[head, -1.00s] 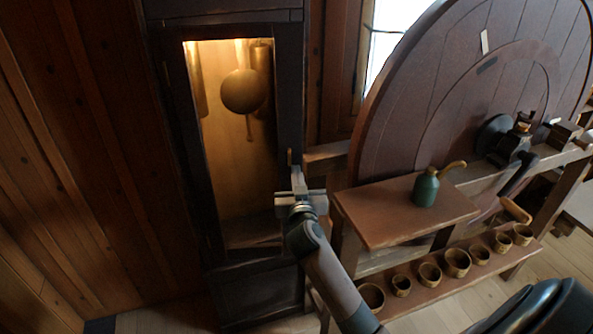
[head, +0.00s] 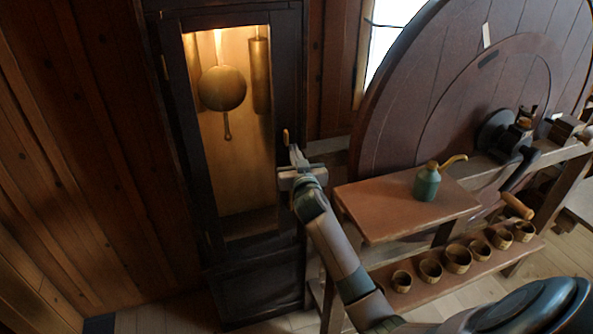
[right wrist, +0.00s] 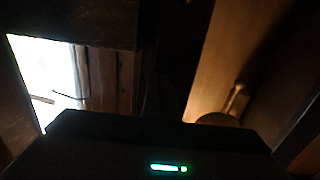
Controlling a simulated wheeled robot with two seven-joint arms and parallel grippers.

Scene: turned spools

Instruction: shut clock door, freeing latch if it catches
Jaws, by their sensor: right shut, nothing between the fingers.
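The tall dark clock case (head: 240,285) stands against the wood wall. Its long door (head: 290,75) has a dark frame around a lit opening, with a brass pendulum (head: 222,88) behind. The door looks nearly in line with the case; I cannot tell whether a gap is left. A small brass latch piece (head: 286,137) stands upright on the door's right edge. My right gripper (head: 294,152) is shut and empty, its tips at that edge just below the latch; contact is unclear. In the dim right wrist view the pendulum (right wrist: 220,119) shows at right. My left gripper is out of view.
A bench (head: 405,205) with a green oil can (head: 427,184) stands close to the right of my forearm. Several small wooden cups (head: 458,259) sit on its lower shelf. A large round wooden wheel (head: 400,110) rises behind. Plank wall (head: 80,150) is at left.

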